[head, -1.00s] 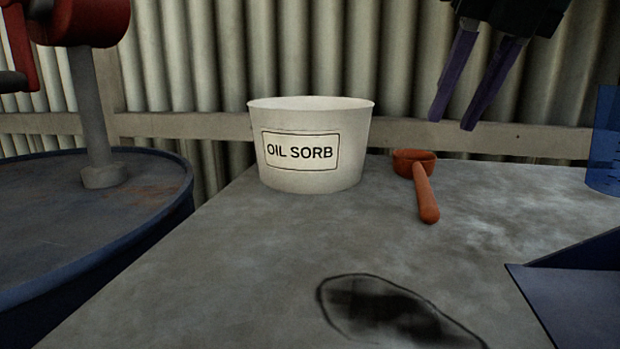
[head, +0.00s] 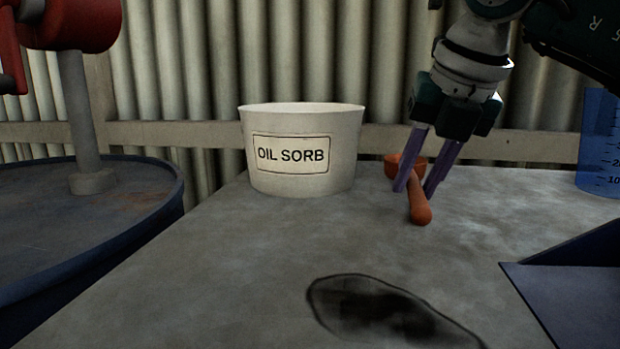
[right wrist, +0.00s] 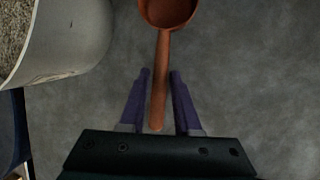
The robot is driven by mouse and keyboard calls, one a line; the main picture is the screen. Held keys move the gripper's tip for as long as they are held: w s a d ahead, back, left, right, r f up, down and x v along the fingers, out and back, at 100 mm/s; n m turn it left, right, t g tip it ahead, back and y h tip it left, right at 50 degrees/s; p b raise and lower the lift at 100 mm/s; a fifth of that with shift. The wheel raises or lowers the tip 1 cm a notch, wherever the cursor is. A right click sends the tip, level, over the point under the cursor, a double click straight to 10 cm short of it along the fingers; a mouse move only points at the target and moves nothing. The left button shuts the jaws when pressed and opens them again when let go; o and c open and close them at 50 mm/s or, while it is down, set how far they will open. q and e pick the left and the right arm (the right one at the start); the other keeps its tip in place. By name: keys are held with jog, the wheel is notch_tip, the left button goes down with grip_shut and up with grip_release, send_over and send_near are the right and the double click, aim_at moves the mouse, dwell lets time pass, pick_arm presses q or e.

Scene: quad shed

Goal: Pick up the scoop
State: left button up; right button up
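The scoop (head: 419,207) is orange-brown, with a round cup and a straight handle. It lies on the grey bench top, right of the white OIL SORB tub (head: 303,178). My right gripper (head: 414,191) is open, pointing down, with its purple fingers on either side of the scoop's handle. In the right wrist view the scoop's cup (right wrist: 167,12) is at the top edge and the handle runs down between the two fingertips (right wrist: 160,72), with gaps on both sides. The fingers hide part of the scoop in the head view. My left gripper does not show.
A blue measuring jug (head: 600,150) stands at the right edge. A dark blue tray-like thing (head: 570,290) is at the lower right. A dark outlined stain (head: 385,312) marks the front of the bench. A blue drum (head: 100,245) stands at the left. A corrugated wall is behind.

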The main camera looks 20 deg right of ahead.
aim_at(418, 182)
grip_shut()
dwell(0.3)
jog(key=shift+r, duration=0.2)
notch_tip(418, 182, up, 9)
jog(key=shift+f+p, duration=0.1)
jog(key=shift+p, duration=0.85)
jog(key=shift+r, duration=0.45)
